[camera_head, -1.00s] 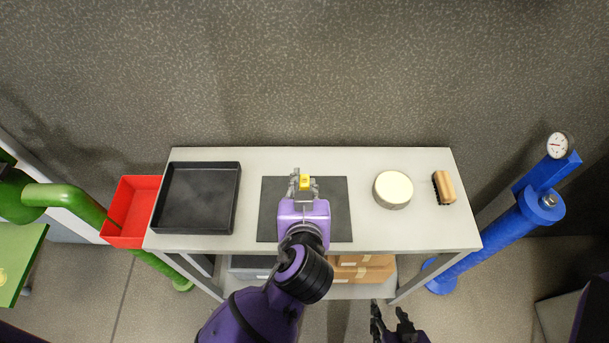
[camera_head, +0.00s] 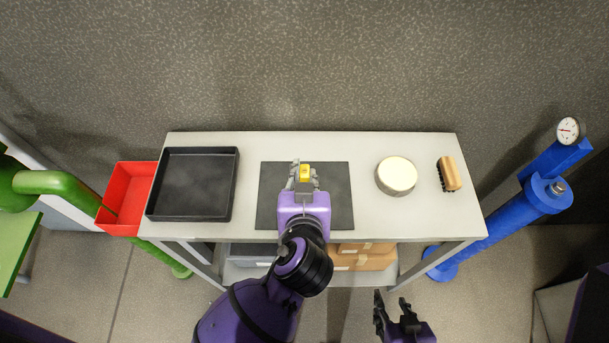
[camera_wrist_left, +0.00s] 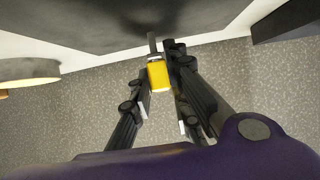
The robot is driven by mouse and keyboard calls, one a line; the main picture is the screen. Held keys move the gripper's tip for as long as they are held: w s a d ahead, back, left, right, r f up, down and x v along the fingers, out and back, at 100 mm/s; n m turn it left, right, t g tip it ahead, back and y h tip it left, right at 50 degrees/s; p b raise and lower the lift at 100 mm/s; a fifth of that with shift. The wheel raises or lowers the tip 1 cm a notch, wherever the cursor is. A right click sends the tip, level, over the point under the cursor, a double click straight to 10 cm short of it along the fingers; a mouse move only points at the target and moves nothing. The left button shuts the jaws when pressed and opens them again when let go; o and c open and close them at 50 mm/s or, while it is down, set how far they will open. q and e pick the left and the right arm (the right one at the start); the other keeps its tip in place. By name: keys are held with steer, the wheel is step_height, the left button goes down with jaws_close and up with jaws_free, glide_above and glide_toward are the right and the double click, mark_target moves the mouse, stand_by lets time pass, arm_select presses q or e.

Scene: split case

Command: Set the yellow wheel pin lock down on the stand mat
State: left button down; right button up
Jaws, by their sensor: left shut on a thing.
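The yellow wheel pin lock (camera_head: 305,172) is between the fingertips of my left gripper (camera_head: 304,178), over the dark stand mat (camera_head: 335,190) on the table. In the left wrist view the lock (camera_wrist_left: 159,76) shows a yellow body and a grey pin, with the finger pads of the left gripper (camera_wrist_left: 163,88) on either side. The mat (camera_wrist_left: 110,20) is seen close by there. Whether the lock touches the mat I cannot tell. My right gripper (camera_head: 396,306) is in front of the table at the bottom, its fingers apart and empty.
A black tray (camera_head: 234,190) is at the table's left, with a red bin (camera_head: 125,200) beside it. A round cream-topped block (camera_head: 397,176) and a brush (camera_head: 449,173) are to the right of the mat. A blue post (camera_head: 510,220) stands right of the table. Boxes (camera_head: 362,258) sit on the shelf below.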

arm_select(q)
steer(key=shift+f, duration=0.4)
steer(key=c, duration=1.6)
jaws_free()
arm_select(e)
steer(key=shift+s+f, duration=0.35)
arm_select(q)
steer(key=shift+s, duration=0.2)
steer(key=v, duration=0.6)
steer(key=shift+s+r, duration=0.35)
steer(key=shift+s, duration=0.15)
arm_select(e)
steer(key=shift+w+r, duration=0.1)
steer(key=shift+w, duration=0.1)
